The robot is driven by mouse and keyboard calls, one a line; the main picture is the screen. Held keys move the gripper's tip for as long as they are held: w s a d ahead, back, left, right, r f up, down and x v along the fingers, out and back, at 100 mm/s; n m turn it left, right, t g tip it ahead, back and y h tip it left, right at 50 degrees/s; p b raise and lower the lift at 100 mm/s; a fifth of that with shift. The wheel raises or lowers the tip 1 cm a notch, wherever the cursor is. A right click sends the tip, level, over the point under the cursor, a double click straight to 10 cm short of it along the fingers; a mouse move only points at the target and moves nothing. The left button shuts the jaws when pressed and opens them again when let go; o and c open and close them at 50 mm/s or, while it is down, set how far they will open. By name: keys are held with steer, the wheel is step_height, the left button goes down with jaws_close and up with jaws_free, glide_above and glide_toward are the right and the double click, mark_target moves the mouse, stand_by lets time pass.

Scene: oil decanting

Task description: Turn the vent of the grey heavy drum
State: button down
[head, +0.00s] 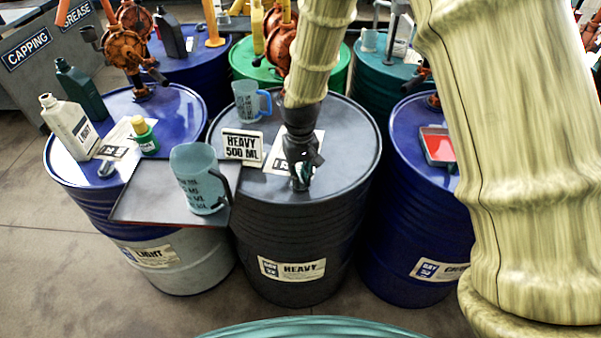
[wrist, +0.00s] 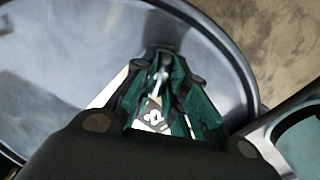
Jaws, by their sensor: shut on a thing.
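The grey heavy drum (head: 297,235) stands in the middle of the head view, with a label reading HEAVY on its front. Its grey lid (wrist: 50,60) fills much of the wrist view. My gripper (head: 299,181) points down at the front part of this lid, over a white printed sheet (head: 277,158). In the wrist view my gripper's fingers (wrist: 162,62) are close together around something small and pale. The vent cannot be made out clearly; the fingers cover the spot they are shut on.
A HEAVY 500 ML card (head: 242,146) and a measuring jug (head: 247,100) stand on the grey drum's lid. Left is a tray (head: 140,195) with a larger jug (head: 200,178). The LIGHT drum (head: 150,255) and a blue drum (head: 405,235) flank the grey drum.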

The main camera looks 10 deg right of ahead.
steer(key=shift+w+r+m, duration=0.1)
steer(key=shift+m, duration=1)
steer(key=c, duration=1.4)
jaws_free()
steer(key=shift+c, duration=0.2)
step_height(320, 180, up, 12)
